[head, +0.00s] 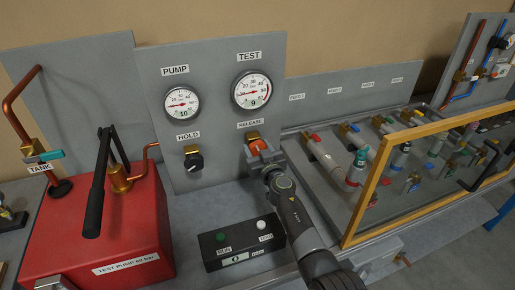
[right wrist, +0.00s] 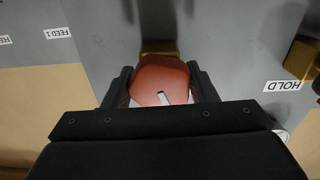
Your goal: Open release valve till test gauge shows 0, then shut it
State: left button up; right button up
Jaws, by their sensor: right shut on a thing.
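The release valve's orange-red knob (head: 258,147) sits on the grey panel under the RELEASE label. My right gripper (head: 264,157) is shut on the knob; the right wrist view shows the red knob (right wrist: 161,80) between both dark fingers, with a white mark on its face. The test gauge (head: 251,91) is above it, with its red needle pointing left and the figure 9 in its lower part. The pump gauge (head: 182,104) reads 10. The black hold knob (head: 193,162) is to the left of the release valve. My left gripper is not in view.
A red test pump (head: 100,230) with a black lever stands at the left. A black box (head: 238,243) with a green and a white button lies on the bench below the panel. A yellow frame (head: 375,190) stands before pipes and valves at the right.

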jog(key=shift+n, duration=0.8)
jog(key=o, duration=1)
